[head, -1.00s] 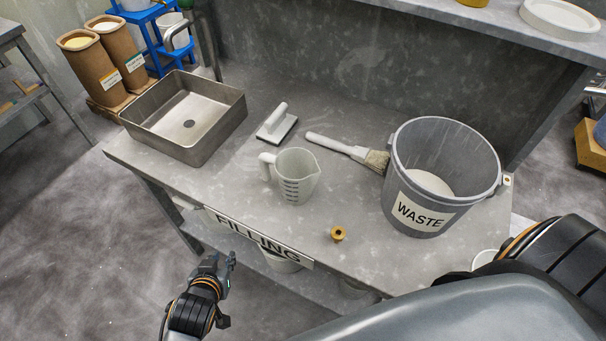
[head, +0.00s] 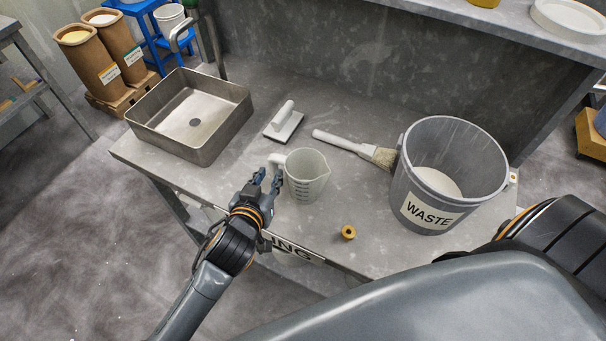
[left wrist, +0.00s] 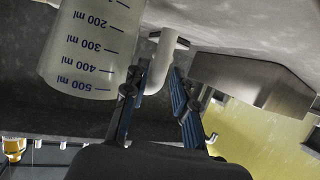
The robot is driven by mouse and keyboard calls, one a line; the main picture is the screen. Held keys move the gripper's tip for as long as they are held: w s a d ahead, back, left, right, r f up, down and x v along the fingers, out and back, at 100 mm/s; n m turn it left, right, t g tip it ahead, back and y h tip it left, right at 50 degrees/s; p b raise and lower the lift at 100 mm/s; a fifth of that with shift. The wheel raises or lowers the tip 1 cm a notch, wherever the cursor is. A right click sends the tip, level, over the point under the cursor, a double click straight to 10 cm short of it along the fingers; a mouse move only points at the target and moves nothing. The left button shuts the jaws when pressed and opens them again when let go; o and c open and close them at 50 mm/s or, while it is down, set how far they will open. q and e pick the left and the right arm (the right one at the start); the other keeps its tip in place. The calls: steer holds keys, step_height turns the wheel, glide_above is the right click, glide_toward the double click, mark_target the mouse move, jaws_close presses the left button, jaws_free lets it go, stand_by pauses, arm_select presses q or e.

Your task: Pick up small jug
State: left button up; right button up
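The small jug (head: 307,179) is a pale measuring jug with dark volume marks, standing upright on the grey workbench (head: 240,155). Its handle points left in the head view. My left gripper (head: 267,176) is beside the jug on the handle side, with its two fingers apart. In the left wrist view the jug (left wrist: 88,45) appears upside down at the upper left. Its handle (left wrist: 157,68) shows between the open fingertips of my left gripper (left wrist: 154,92). I cannot tell whether either finger touches it. My right gripper is out of view.
A metal sink tray (head: 178,135) stands left on the bench. A white-handled float (head: 284,122) and a brush (head: 345,143) lie behind the jug. A grey WASTE pail (head: 428,205) stands right. A small brass part (head: 348,232) sits near the front edge.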

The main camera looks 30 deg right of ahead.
mark_target(273, 169)
arm_select(q)
steer(key=shift+p+x, duration=0.45)
steer(key=shift+x, duration=2.15)
steer(key=shift+a, duration=0.1)
jaws_close()
